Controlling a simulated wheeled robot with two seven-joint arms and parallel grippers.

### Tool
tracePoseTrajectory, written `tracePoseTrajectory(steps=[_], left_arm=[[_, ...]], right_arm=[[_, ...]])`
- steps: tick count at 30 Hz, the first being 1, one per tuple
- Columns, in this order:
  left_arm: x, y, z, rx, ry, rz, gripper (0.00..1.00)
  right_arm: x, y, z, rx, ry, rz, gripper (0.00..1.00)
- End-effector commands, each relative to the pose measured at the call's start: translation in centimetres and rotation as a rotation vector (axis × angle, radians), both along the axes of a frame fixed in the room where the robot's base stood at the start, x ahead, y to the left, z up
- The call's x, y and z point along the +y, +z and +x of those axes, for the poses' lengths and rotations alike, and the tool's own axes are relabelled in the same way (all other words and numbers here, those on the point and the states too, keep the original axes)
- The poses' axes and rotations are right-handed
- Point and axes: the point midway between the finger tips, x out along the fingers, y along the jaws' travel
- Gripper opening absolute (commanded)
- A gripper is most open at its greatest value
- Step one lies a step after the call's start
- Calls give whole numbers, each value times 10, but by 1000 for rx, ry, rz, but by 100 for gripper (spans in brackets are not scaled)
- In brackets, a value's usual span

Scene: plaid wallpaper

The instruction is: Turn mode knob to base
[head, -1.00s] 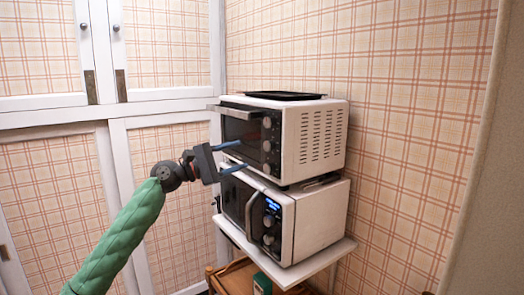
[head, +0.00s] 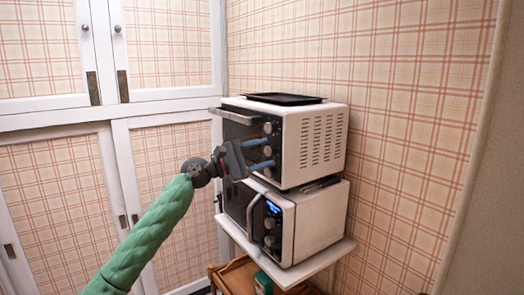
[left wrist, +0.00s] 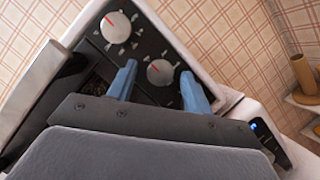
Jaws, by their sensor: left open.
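A white toaster oven (head: 318,148) has a dark control panel with a column of knobs. The upper knob (head: 268,128) shows clear of my gripper and also shows in the left wrist view (left wrist: 116,25). The middle knob (head: 267,151) sits between the blue fingertips of my left gripper (head: 270,151). In the left wrist view, this middle knob (left wrist: 160,72) has a red mark and lies between the two open fingers (left wrist: 159,70). I cannot tell whether they touch it. A lower knob is mostly hidden behind a finger. I cannot read the panel labels. My right gripper is out of view.
A white microwave (head: 316,222) with a lit blue display stands under the oven on a white shelf (head: 332,256). A black tray (head: 285,99) lies on top of the oven. The oven door handle (head: 234,116) juts out left of the knobs. White cabinets (head: 165,110) stand on the left.

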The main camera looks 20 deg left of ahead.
Motion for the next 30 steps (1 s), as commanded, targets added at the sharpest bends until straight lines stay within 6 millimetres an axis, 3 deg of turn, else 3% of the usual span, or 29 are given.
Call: tracePoseTrajectory(steps=[11, 15, 18, 27, 30], left_arm=[[-2, 0, 2, 0, 0, 0, 48], [-2, 0, 2, 0, 0, 0, 21], [-2, 0, 1, 0, 0, 0, 6], [-2, -1, 1, -22, 0, 30, 6], [-2, -1, 2, -50, 1, 63, 6]], right_arm=[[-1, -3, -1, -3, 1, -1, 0], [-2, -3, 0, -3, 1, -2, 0], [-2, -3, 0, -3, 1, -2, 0], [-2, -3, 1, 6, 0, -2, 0], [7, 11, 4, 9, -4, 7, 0]])
